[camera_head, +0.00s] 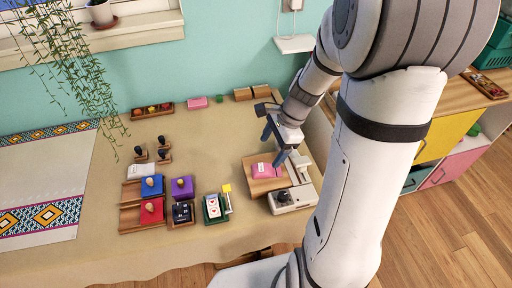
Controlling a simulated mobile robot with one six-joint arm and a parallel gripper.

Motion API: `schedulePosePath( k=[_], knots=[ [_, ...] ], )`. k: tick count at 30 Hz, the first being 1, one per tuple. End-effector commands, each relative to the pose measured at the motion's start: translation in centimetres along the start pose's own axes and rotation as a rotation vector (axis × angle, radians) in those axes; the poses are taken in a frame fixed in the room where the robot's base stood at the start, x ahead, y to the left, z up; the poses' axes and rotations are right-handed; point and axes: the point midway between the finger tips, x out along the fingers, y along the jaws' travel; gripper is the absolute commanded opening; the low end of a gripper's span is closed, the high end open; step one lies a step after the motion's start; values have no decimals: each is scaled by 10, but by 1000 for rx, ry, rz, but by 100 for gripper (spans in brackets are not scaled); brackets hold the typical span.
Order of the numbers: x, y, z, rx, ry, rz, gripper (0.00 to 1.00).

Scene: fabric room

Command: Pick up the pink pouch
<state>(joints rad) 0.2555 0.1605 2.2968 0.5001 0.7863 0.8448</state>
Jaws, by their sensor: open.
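A pink item with a white label, which looks like the pink pouch (260,173), lies on a wooden board (253,188) at the right part of the table. My gripper (273,148) is open above it, near its upper right side. Its two fingers point down and look empty. Whether a finger touches the pouch cannot be told from this view. A second, smaller pink block (197,102) lies near the wall.
A grey-white device (294,198) with a dark knob stands right beside the board. Purple (182,188), blue (152,186) and red (151,210) pouches sit on the left. Bare cloth lies in the middle.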

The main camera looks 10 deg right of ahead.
Motion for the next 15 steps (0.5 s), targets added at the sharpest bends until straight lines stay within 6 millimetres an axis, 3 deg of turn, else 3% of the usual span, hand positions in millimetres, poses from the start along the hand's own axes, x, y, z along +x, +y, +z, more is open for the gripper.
schedulePosePath(
  k=[6, 15],
  knots=[
    [21, -10, -19, 213, -40, -1, 75],
    [51, -11, -21, 243, -46, 1, 75]
  ],
)
